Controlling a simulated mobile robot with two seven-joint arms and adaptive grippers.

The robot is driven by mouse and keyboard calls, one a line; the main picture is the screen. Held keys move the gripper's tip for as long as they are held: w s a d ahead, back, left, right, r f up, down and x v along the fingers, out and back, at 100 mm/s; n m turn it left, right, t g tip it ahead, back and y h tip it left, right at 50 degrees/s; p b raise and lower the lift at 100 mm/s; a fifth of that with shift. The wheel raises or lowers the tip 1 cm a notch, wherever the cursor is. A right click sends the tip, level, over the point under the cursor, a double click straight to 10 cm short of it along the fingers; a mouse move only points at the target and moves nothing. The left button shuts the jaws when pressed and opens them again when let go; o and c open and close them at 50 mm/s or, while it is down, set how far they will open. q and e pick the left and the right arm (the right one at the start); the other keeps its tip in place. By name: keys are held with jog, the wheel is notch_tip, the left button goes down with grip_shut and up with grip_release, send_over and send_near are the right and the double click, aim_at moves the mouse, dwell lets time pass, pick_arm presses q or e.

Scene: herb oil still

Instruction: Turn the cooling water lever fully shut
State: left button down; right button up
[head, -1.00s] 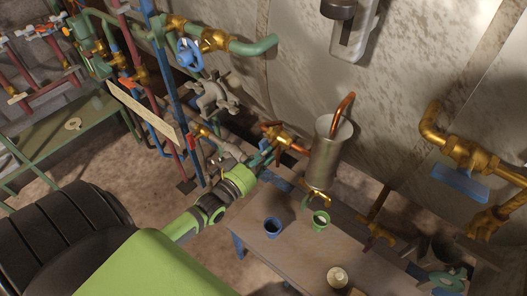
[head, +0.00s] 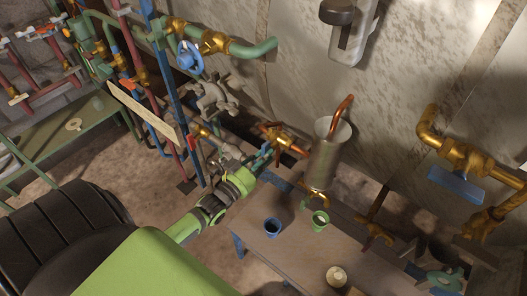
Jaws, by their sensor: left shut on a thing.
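A brass valve (head: 280,138) sits on the pipe just left of the metal still vessel (head: 325,155). A small blue-green lever (head: 264,152) hangs from this valve, partly hidden by my fingers. My left gripper (head: 257,163) reaches up to it from the lower left and is shut on it. The lever's exact angle is hard to make out at this size. My right gripper is not in view.
A table (head: 290,258) below the still carries a blue cup (head: 272,227), a green cup (head: 320,220) and a round pale item (head: 336,276). A blue bar handle (head: 455,186) is on brass pipework at right. A blue handwheel (head: 190,57) is at upper left.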

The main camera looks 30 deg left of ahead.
pick_arm(q)
jog(key=c, duration=1.1)
grip_release()
jog(key=s+a, duration=0.1)
jog(key=s, duration=1.1)
